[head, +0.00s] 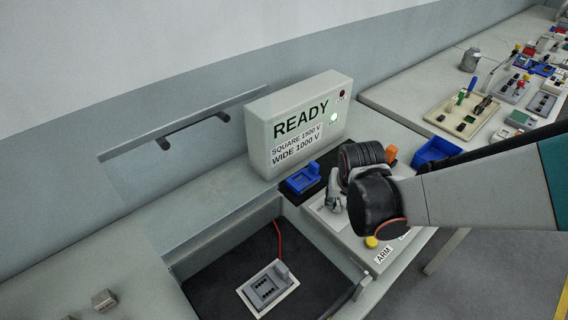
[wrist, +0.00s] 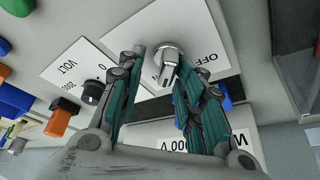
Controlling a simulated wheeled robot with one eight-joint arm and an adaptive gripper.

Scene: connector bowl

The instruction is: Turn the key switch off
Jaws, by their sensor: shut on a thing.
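The key switch (wrist: 169,66) shows in the wrist view as a silver key on a round metal base, set on a white label. An OFF marking (wrist: 208,57) is to its right, and a partly covered marking ending in N is close to the key's lower end. My gripper (wrist: 158,66) has its teal-padded fingers on either side of the key and is shut on it. In the head view my gripper (head: 334,200) is over the panel, and the gripper and arm hide the key switch.
A grey box (head: 300,126) reads READY, with a green light lit. A blue socket (head: 302,178) stands before it. A yellow button (head: 371,242) is near the ARM label. A dark knob (wrist: 92,92) is beside the VOLT label. A recess (head: 225,262) holds a grey connector block (head: 268,288).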

